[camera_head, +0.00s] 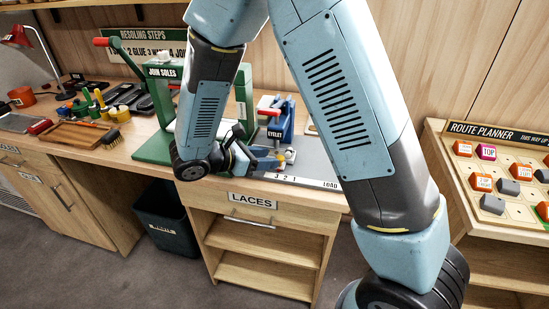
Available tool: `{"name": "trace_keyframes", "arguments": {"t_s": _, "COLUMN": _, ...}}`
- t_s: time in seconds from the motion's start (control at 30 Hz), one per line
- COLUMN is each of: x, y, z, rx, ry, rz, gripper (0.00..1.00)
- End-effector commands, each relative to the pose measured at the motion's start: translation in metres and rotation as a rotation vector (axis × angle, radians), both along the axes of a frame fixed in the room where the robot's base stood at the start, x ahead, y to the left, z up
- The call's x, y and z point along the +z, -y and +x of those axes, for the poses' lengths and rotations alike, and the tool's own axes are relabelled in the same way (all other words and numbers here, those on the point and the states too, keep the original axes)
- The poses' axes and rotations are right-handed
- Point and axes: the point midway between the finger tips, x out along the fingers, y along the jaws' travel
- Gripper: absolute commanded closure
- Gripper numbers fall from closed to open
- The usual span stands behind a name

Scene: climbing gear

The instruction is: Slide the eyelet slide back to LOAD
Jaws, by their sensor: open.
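The blue eyelet press (281,123), labelled EYELET, stands on the bench in the middle of the head view. In front of it a grey track plate (313,172) carries a strip (300,180) marked 3, 2, 1 and LOAD, with LOAD at the right end. A small pale piece (290,154), possibly part of the eyelet slide, shows at the press's foot, left of LOAD. My gripper (254,160) is open, low at the left end of the track by the press. Its fingertips are small and partly hidden, so I cannot tell whether they touch the slide.
A green JOIN SOLES press (155,145) with a red-handled lever stands left of my gripper, partly behind my arm. Brushes, a wooden tray (72,136) and pots lie further left. The route planner board (500,155) is at right. The LACES drawer (253,214) is below.

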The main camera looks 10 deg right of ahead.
Motion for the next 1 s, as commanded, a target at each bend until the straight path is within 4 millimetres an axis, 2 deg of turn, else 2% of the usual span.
{"name": "trace_keyframes", "arguments": {"t_s": 0.1, "x": -0.007, "y": 0.014, "z": 0.006, "rx": -0.002, "ry": -0.002, "rz": -0.002, "gripper": 0.52}}
{"name": "trace_keyframes", "arguments": {"t_s": 0.3, "x": -0.012, "y": 0.027, "z": 0.012, "rx": -0.001, "ry": -0.001, "rz": -0.002, "gripper": 0.52}}
{"name": "trace_keyframes", "arguments": {"t_s": 0.67, "x": -0.013, "y": 0.03, "z": 0.014, "rx": -0.001, "ry": -0.001, "rz": -0.001, "gripper": 0.53}}
{"name": "trace_keyframes", "arguments": {"t_s": 1.0, "x": -0.013, "y": 0.03, "z": 0.014, "rx": -0.001, "ry": 0.0, "rz": 0.0, "gripper": 0.85}}
